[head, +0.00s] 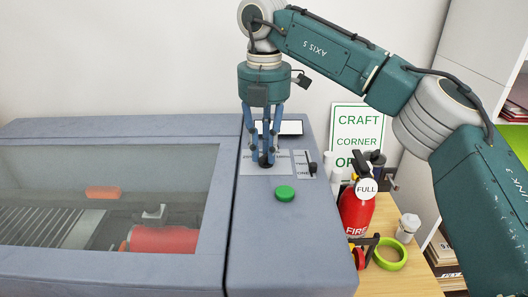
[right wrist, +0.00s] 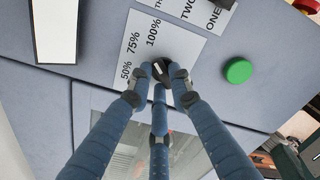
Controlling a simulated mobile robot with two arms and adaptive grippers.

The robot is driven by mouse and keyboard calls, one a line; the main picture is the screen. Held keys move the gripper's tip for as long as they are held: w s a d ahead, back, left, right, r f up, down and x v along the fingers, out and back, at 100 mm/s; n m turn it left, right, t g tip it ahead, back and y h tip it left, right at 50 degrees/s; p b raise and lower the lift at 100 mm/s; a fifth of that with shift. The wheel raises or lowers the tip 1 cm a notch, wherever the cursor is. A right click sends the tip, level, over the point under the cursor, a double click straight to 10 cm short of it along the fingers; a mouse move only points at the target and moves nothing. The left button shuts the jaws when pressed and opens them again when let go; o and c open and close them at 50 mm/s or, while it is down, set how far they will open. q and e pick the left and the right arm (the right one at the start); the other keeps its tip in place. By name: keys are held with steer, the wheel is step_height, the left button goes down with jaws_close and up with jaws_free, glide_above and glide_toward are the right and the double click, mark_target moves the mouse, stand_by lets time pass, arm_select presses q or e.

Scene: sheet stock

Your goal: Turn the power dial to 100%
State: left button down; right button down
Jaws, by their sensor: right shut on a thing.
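The dark power dial (right wrist: 184,58) sits on a white label plate (right wrist: 180,27) printed 50%, 75% and 100%, on top of the grey machine. In the right wrist view my right gripper (right wrist: 163,74) has its blue fingers closed around the dial. In the head view the right gripper (head: 266,157) reaches straight down onto the dial, which its fingers mostly hide. A pale mark shows on the dial between the fingertips, but I cannot tell for sure which number it points at. My left gripper is not in view.
A green button (head: 285,194) and a black lever (head: 312,168) lie beside the dial. A small screen (head: 290,127) is behind it. The clear lid (head: 110,200) is at the left. A red extinguisher (head: 357,208) and green tape (head: 390,253) stand on the wooden table at the right.

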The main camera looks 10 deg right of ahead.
steer(key=shift+w+r+m, duration=0.1)
steer(key=shift+r+m, duration=0.05)
steer(key=shift+m, duration=0.35)
steer(key=c, duration=1.6)
jaws_free()
steer(key=shift+o, duration=0.2)
step_height(320, 180, up, 12)
